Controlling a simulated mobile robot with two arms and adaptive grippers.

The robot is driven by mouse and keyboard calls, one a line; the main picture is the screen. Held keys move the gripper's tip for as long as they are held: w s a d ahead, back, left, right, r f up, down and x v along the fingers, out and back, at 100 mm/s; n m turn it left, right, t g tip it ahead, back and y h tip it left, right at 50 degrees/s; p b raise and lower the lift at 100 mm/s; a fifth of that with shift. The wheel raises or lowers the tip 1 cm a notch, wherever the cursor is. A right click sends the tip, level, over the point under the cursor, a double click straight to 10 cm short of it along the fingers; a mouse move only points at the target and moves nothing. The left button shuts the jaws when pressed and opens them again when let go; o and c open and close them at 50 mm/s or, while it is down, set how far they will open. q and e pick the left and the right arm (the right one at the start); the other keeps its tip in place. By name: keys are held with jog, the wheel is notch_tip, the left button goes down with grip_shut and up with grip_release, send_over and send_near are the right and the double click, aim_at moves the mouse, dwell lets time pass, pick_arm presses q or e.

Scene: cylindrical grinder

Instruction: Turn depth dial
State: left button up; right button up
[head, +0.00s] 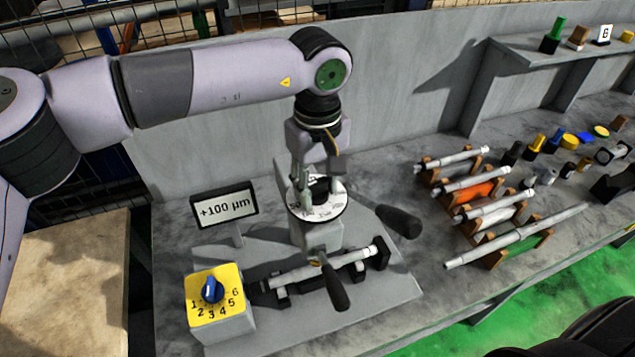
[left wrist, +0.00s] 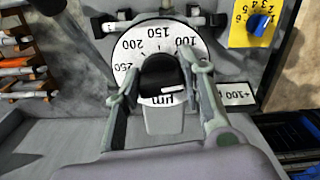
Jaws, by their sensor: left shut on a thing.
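The depth dial (head: 302,207) is a white disc with a black knob, on a grey block in the middle of the grinder. In the left wrist view the dial (left wrist: 132,55) shows the numbers 100, 150, 200 and 250 and "µm". My left gripper (head: 320,180) reaches down from above, its fingers on both sides of the black knob (left wrist: 160,77), shut on it. The fingers hide part of the dial. A display (head: 224,206) left of the dial reads +100 µm. My right gripper is not in view.
A yellow selector box (head: 202,309) with a blue knob stands front left. A shaft (head: 318,268) lies in front of the dial, near black handles (head: 400,220). Racks with several shafts (head: 495,207) stand to the right. A wall (head: 220,120) runs behind.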

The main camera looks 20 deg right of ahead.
pick_arm(q)
jog(key=shift+f+n+b, duration=0.2)
jog(key=shift+n+b, duration=0.3)
jog(key=shift+b, duration=0.45)
jog(key=n+b, duration=0.3)
jog(key=shift+d+b, duration=0.1)
jog(key=shift+b, duration=0.25)
jog(key=n+b, duration=0.2)
jog(key=shift+r+n, duration=0.1)
jog(key=shift+n, duration=0.2)
jog(key=shift+w+n+b, duration=0.1)
jog(key=shift+n+b, duration=0.3)
jog(key=shift+n, duration=0.1)
jog(key=shift+r, duration=0.1)
jog(key=o, duration=1.1)
jog(key=shift+r, duration=0.1)
